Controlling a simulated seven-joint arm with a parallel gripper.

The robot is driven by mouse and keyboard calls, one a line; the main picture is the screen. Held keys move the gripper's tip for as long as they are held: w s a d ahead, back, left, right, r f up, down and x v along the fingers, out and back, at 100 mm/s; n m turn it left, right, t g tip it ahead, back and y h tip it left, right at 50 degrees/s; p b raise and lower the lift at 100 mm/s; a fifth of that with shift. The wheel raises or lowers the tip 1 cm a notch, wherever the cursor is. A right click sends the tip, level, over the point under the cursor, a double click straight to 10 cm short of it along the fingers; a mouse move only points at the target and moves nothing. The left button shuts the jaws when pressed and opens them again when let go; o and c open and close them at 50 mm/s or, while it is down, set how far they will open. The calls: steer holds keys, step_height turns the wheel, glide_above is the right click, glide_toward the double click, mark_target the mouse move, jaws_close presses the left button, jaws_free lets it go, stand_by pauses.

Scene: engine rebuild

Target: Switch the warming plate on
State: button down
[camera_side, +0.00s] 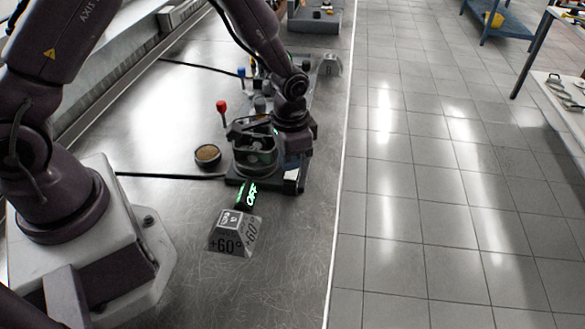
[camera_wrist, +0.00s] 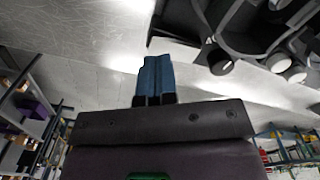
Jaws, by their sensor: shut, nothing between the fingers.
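The warming plate (camera_side: 291,185) is a dark flat unit on the metal bench in the side view, partly hidden under my arm's end. A green lit display (camera_side: 250,193) at its front left reads OFF. My gripper's blue fingers (camera_wrist: 157,76) are shut together and empty in the wrist view. The plate's switch cannot be told apart. The wrist view shows dark parts with round knob-like ends (camera_wrist: 220,62) at the upper right, apart from the fingers.
A grey wedge block (camera_side: 233,235) marked +60° stands in front of the plate. A round dark tin (camera_side: 208,155) lies to its left. Red (camera_side: 221,106) and blue (camera_side: 241,72) knobs stand behind.

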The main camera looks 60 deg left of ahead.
mark_target(290, 175)
steer(key=shift+f, duration=1.3)
stand_by(0.4)
steer(key=shift+r, duration=3.5)
